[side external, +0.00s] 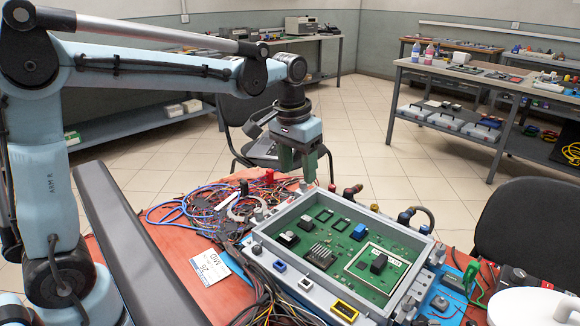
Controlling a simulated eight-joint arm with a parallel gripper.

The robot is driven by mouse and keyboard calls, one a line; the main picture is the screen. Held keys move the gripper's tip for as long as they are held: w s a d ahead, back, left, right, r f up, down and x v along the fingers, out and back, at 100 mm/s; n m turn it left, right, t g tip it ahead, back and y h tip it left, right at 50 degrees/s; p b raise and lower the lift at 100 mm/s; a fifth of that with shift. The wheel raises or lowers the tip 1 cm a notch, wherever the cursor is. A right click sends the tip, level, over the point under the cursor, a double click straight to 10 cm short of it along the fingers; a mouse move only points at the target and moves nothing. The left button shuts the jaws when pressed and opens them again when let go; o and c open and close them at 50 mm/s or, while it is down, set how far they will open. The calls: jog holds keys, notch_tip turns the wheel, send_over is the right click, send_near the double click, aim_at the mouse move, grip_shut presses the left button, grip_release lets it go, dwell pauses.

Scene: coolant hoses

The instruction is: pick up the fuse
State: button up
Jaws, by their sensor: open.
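My gripper (306,172) points down above the back edge of a grey tray (340,308) that holds a green circuit board (338,240). Its greenish fingers look apart, and I see nothing held between them. I cannot tell which small part is the fuse. On the board are a black finned block (320,256), a black block (379,263) inside a pale square frame, and several smaller parts. A small red piece (269,176) and a small black piece (244,187) stand among the wires left of the gripper. What lies directly behind the fingers is hidden.
Tangled wires (190,212) cover the orange-red table (215,295) left of the tray. Hose fittings (352,190) and a curved dark hose (425,214) stand along the tray's back right. A white card (209,267) lies at left. Black chairs (525,215) stand around the table.

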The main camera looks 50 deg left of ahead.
aim_at(308, 217)
jog(key=shift+g, duration=0.7)
jog(key=w+f, duration=0.1)
jog(key=f, duration=0.3)
jog(key=w+f, duration=0.1)
jog(key=f, duration=0.4)
jog(key=w+f, duration=0.1)
jog(key=f, duration=0.4)
jog(key=shift+w, duration=0.25)
grip_shut()
